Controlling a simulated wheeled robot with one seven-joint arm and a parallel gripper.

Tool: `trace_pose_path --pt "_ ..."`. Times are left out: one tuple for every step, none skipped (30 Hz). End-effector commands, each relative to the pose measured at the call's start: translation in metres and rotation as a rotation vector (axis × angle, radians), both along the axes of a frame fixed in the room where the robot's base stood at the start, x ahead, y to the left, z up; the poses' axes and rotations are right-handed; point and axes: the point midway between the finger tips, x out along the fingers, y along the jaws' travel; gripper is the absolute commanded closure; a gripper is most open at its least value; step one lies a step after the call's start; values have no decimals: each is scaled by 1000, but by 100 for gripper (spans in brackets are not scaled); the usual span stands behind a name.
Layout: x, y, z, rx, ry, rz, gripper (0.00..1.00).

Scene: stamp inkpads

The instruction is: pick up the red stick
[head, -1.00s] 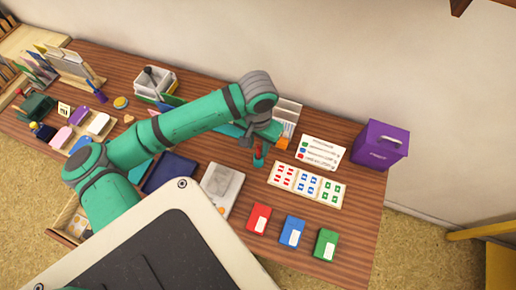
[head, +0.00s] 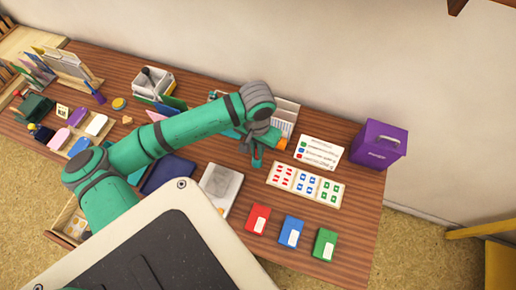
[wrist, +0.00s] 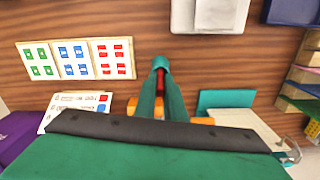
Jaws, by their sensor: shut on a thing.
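The red stick (wrist: 160,80) shows as a narrow red strip between the two green fingers in the wrist view. My gripper (wrist: 161,66) is shut on it, and the fingers hide most of the stick. In the head view my gripper (head: 257,159) is over the table, left of the card with red, blue and green marks (head: 305,184). The stick is hardly visible there. I cannot tell whether it is clear of the table.
An orange item (head: 282,144) is close to the gripper on its right. A white text card (head: 319,152) and a purple box (head: 379,146) are further right. Red (head: 257,219), blue (head: 291,231) and green (head: 324,244) pads lie in front. A grey-white pad (head: 220,188) is at left.

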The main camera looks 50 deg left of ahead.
Motion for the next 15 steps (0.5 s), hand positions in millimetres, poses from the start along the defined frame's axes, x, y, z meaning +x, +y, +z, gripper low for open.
trace_pose_path --pt "0 0 2 0 -1 0 100" --pt "0 0 4 0 -1 0 100" --pt "0 0 8 1 -2 0 100" --pt "1 1 12 2 -2 0 100" --pt "1 1 16 2 -2 0 100" --pt "1 0 23 2 -2 -1 100" --pt "1 0 29 2 -3 -2 100" --pt "1 0 34 3 -2 -2 100" --pt "1 0 42 1 -4 -3 100" --pt "1 0 48 2 -3 -3 100" --pt "1 0 54 2 -2 -3 100" --pt "1 0 61 1 -3 -3 100" --pt "1 0 67 2 -3 -2 100" --pt "1 0 71 2 -2 -2 100" --pt "1 0 78 2 -2 -1 100"
